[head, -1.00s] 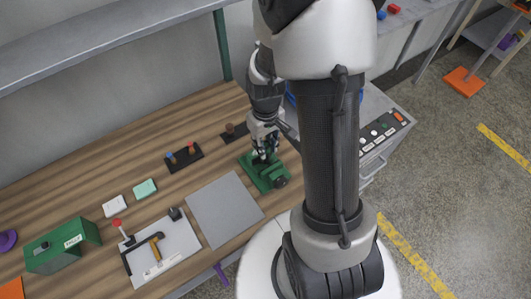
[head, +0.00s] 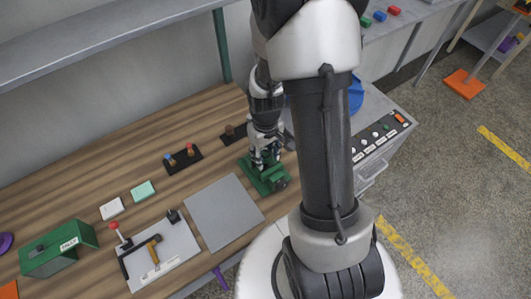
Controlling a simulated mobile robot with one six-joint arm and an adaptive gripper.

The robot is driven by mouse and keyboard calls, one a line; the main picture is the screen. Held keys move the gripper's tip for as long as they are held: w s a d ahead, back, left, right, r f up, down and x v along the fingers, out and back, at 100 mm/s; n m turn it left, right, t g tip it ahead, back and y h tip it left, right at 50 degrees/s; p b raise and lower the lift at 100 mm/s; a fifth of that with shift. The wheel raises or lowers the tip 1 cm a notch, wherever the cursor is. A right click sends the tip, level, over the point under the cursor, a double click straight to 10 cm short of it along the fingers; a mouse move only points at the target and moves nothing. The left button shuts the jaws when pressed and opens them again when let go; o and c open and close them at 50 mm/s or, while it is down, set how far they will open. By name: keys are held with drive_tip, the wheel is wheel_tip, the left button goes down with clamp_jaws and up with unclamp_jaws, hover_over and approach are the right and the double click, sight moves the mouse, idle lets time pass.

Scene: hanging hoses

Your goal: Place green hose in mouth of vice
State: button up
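The green vice (head: 265,183) stands on the wooden bench, near its right end. My gripper (head: 264,162) points down at the vice, directly over or at its jaws. The fingers overlap the vice in the picture and hide its mouth. They are too small and dark to tell whether they are open or shut. I cannot make out a green hose. If one is between the fingers or in the vice, it does not stand out against the green vice.
A grey plate (head: 224,212) lies left of the vice. A black block with coloured pegs (head: 183,158) and a white tool board (head: 157,252) lie further left, near a green box (head: 58,248). A control panel (head: 382,137) and a blue round object (head: 355,95) are right.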

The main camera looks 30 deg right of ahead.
idle(0.3)
drive_tip(key=s+a+r+t+p, duration=0.1)
drive_tip(key=s+a+r+p, duration=0.15)
drive_tip(key=r, duration=0.95)
drive_tip(key=s+a+r+t+p, duration=0.1)
drive_tip(key=a+r, duration=0.2)
drive_tip(key=r, duration=0.9)
drive_tip(key=s+a+r+t, duration=0.2)
drive_tip(key=s+a+r, duration=0.3)
drive_tip(key=s, duration=0.5)
wheel_tip(320, 180, up, 3)
drive_tip(key=shift+f+t, duration=0.15)
drive_tip(key=shift+t, duration=0.15)
drive_tip(key=shift+a, duration=0.1)
wheel_tip(320, 180, down, 3)
drive_tip(key=b, duration=0.3)
drive_tip(key=shift+f, duration=0.15)
